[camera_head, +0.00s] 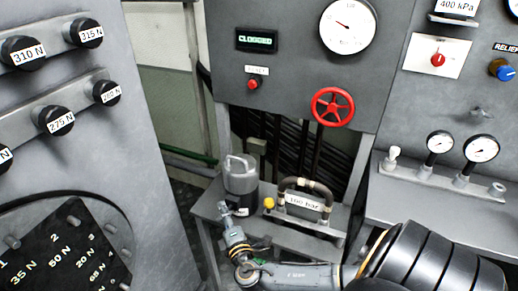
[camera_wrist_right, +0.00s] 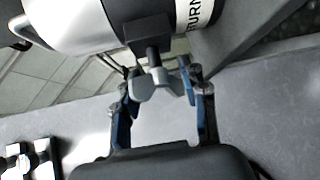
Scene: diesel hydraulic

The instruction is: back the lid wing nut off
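A grey canister (camera_head: 241,178) with a loop handle and a black lower band stands on the low bench. In the right wrist view the canister (camera_wrist_right: 75,22) fills the top, with a white label (camera_wrist_right: 192,14) partly reading "URN". A grey wing nut (camera_wrist_right: 156,86) sits on a short black stem from its black band. My right gripper (camera_head: 226,212) is at the canister's front left in the head view. In the wrist view its blue fingers (camera_wrist_right: 158,98) are open on both sides of the wing nut, with visible gaps. The nut is hidden or too small in the head view. My left gripper is out of view.
A red handwheel (camera_head: 333,107) is on the panel above. Gauges (camera_head: 481,149) are at right, a grey knob panel (camera_head: 140,150) at left.

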